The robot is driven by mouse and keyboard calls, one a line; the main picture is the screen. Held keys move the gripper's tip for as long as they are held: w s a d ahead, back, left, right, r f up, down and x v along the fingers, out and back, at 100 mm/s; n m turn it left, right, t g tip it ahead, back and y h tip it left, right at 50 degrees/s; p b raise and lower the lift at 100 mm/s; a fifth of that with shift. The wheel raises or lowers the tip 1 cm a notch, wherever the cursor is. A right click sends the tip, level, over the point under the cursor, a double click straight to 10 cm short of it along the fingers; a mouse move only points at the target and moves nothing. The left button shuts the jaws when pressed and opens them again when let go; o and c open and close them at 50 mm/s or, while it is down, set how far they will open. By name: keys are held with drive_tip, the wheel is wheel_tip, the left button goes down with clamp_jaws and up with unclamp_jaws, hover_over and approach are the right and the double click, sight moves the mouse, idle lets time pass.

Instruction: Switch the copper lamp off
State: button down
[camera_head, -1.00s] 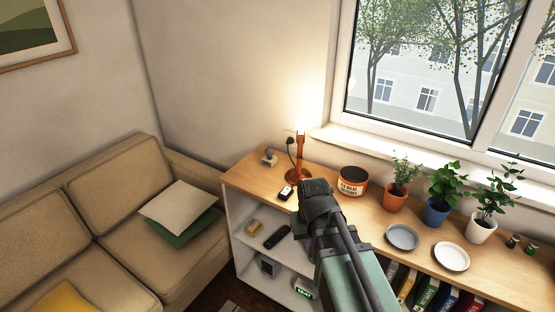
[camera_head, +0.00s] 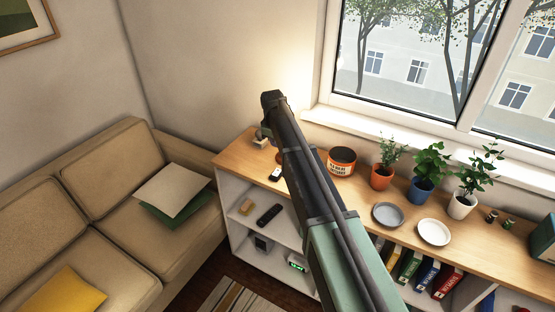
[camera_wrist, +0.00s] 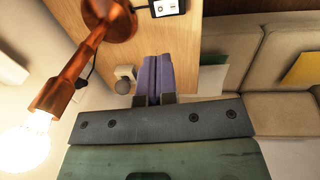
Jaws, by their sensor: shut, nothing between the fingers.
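The copper lamp (camera_wrist: 75,70) is at the left of the wrist view, with its bulb (camera_wrist: 25,145) glowing and its round base (camera_wrist: 110,18) on the wooden shelf top. In the head view my arm hides most of the lamp; a sliver of its base (camera_head: 281,157) and the glow on the wall show. My gripper (camera_wrist: 155,58) is shut and empty, its purple fingers together beside the lamp, apart from it in the picture. A small black-and-white device (camera_wrist: 168,8) lies by the base; it also shows in the head view (camera_head: 275,174). A dark cord runs by the lamp.
A beige block with a grey ball (camera_wrist: 123,82) stands close to my fingers. An orange-black tin (camera_head: 342,161), potted plants (camera_head: 381,176) and two plates (camera_head: 434,232) stand farther right on the shelf top (camera_head: 231,156). A sofa (camera_head: 113,200) is at left, the window behind.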

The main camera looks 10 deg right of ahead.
sight(279, 170)
drive_tip(key=f+b, duration=0.4)
drive_tip(key=w+f+b, duration=0.1)
drive_tip(key=f+b, duration=0.4)
drive_tip(key=d+f+b, duration=0.1)
drive_tip(key=f+b, duration=0.3)
drive_tip(key=shift+w+f, duration=0.15)
drive_tip(key=shift+f, duration=0.25)
drive_tip(key=shift+r, duration=0.1)
